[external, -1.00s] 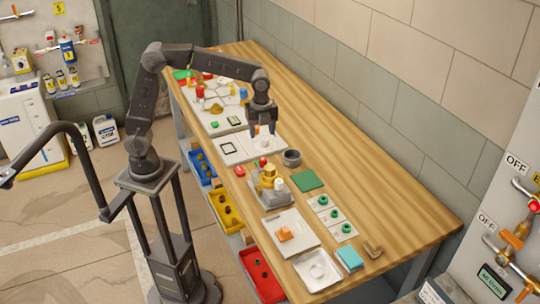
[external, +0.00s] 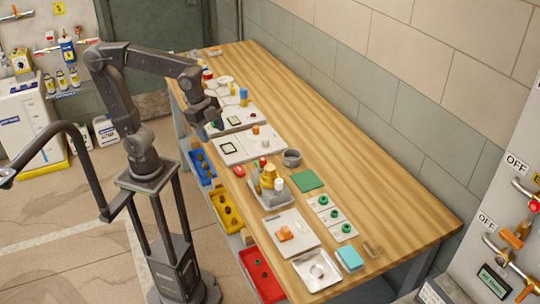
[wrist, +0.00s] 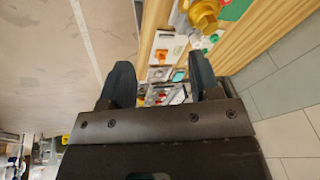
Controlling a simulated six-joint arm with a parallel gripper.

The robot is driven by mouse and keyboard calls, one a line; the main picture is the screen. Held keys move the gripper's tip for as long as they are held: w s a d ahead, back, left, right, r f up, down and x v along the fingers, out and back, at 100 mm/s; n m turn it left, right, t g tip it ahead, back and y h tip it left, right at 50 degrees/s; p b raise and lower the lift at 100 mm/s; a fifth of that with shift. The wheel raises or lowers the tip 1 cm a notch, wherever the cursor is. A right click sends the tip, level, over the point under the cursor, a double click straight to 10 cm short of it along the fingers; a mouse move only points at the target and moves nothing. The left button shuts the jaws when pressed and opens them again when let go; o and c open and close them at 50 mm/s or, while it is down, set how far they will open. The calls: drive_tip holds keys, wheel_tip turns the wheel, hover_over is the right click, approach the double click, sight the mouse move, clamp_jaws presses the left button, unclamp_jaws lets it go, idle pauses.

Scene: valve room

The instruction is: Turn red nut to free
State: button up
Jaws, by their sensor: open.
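My gripper (external: 216,122) is open and empty in the external view, above the left edge of the bench beside the white panels. In the wrist view its two dark fingers (wrist: 160,78) are spread apart. Several red parts are in view, and I cannot tell which is the red nut. One small red piece (external: 240,171) lies near the bench's left edge. Another red part (external: 262,162) sits by the yellow valve body (external: 268,179), which also shows in the wrist view (wrist: 204,15). A red-topped part (external: 207,75) stands at the far end, behind my gripper.
A white panel (external: 232,158) with a black square outline lies below my gripper. A dark round cup (external: 291,157), a green mat (external: 307,180) and several green rings (external: 323,200) lie nearer. Blue, yellow and red bins (external: 262,278) hang along the bench front. The bench's right side is clear.

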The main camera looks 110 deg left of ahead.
drive_tip(key=s+d+f+n+t, duration=0.2)
drive_tip(key=s+d+f+n, duration=0.1)
drive_tip(key=s, duration=0.6)
drive_tip(key=shift+d+f+n+h, duration=0.2)
drive_tip(key=shift+d+n+h, duration=0.1)
drive_tip(key=shift+d+n, duration=0.6)
idle(1.3)
